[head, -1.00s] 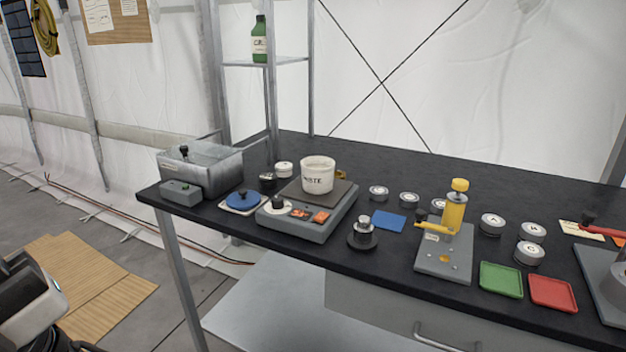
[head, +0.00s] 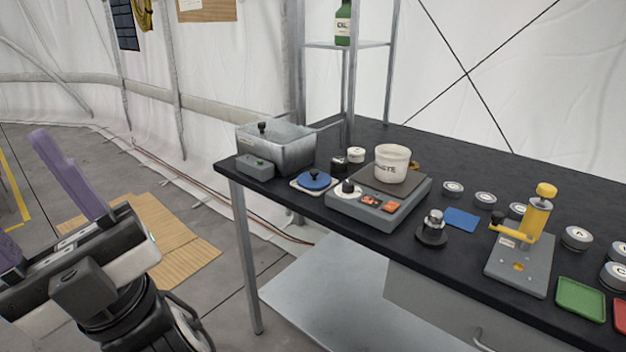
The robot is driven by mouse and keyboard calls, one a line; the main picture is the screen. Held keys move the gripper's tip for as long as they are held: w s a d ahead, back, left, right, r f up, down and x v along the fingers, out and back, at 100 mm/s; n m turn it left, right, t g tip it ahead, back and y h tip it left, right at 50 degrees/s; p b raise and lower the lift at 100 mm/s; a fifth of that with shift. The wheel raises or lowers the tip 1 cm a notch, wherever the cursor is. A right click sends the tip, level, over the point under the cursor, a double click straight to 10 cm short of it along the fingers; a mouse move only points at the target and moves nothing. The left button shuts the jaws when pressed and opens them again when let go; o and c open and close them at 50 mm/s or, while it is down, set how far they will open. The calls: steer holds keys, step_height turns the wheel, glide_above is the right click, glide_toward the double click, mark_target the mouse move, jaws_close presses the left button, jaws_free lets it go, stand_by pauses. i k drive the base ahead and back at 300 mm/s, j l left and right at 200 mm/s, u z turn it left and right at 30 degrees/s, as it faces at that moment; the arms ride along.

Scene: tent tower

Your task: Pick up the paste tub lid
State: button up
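A round blue lid with a black knob (head: 314,180) lies flat on a pale square pad near the table's left front edge. I take it for the paste tub lid. The white paste tub (head: 391,165) stands open-topped on a grey scale-like device to the right of it. My gripper (head: 24,190) is at the far left, off the table and well apart from the lid. Its two purple fingers are spread with nothing seen between them; one is partly cut off by the picture edge.
A grey metal bin (head: 275,148) with a small grey box in front stands behind and left of the lid. A small white-capped jar (head: 356,155) and a dark jar stand behind it. A black knobbed weight (head: 432,228) and a yellow press (head: 530,235) are farther right. Open floor lies left of the table.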

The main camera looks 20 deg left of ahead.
mark_target(314, 180)
steer(key=i+j+u, duration=0.25)
steer(key=j, duration=0.35)
steer(key=i+j+u, duration=0.2)
steer(key=i+j, duration=0.3)
steer(key=i, duration=0.55)
